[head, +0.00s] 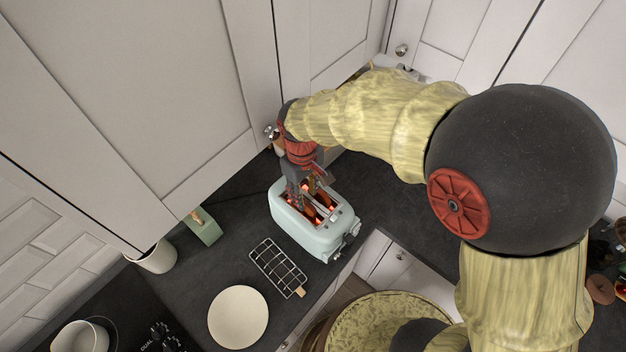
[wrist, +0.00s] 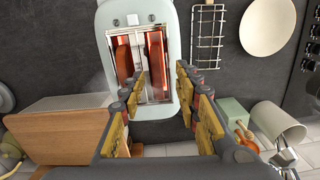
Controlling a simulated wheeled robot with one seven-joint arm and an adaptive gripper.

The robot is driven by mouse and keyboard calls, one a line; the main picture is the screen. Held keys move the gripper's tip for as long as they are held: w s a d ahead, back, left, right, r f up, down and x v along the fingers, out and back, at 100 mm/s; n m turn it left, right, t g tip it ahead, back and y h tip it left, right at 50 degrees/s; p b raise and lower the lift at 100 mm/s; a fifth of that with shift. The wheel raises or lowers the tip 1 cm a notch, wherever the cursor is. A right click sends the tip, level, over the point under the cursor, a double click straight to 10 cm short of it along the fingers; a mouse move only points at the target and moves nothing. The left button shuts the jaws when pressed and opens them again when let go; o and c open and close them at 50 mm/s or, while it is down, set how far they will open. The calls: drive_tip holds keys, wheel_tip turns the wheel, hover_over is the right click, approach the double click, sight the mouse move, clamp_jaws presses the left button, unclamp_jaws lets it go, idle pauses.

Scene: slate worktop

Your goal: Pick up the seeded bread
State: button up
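A pale mint toaster (head: 290,218) stands on the slate worktop, its slots glowing orange-red. In the wrist view the toaster (wrist: 112,14) holds two browned bread slices, one in the left slot (wrist: 124,58) and one in the right slot (wrist: 156,62). I cannot tell from these frames which is the seeded bread. My gripper (wrist: 162,80) is open and empty, fingers pointing down at the toaster. In the wrist view the right slice shows between the fingertips. In the head view my gripper (head: 309,190) is over the toaster's back end and hides part of the slots.
A wire rack (head: 278,268) and a cream plate (head: 238,317) lie left of the toaster in the head view. A green box (head: 203,229) and a white pot (head: 156,258) stand near the wall. A wooden board (wrist: 55,138) shows in the wrist view. Cabinets rise close behind my arm.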

drive_tip(key=shift+w+a+r, duration=0.1)
drive_tip(key=shift+w+r, duration=0.25)
drive_tip(key=shift+w, duration=0.3)
drive_tip(key=shift+w+n, duration=0.1)
drive_tip(key=shift+n, duration=0.2)
drive_tip(key=shift+s+f, duration=0.2)
drive_tip(key=shift+f, duration=0.1)
drive_tip(key=shift+w+f, duration=0.1)
drive_tip(key=shift+f, duration=0.8)
drive_tip(key=shift+w+a+f+p, duration=0.1)
drive_tip(key=shift+a+f+p, duration=0.1)
drive_tip(key=shift+f, duration=0.7)
drive_tip(key=shift+a+f+p, duration=0.1)
drive_tip(key=shift+f+p, duration=0.15)
drive_tip(key=shift+f, duration=0.6)
drive_tip(key=shift+w+a+f+p, duration=0.1)
drive_tip(key=shift+f+p, duration=0.1)
drive_tip(key=shift+f, duration=0.7)
drive_tip(key=c, duration=0.3)
clamp_jaws()
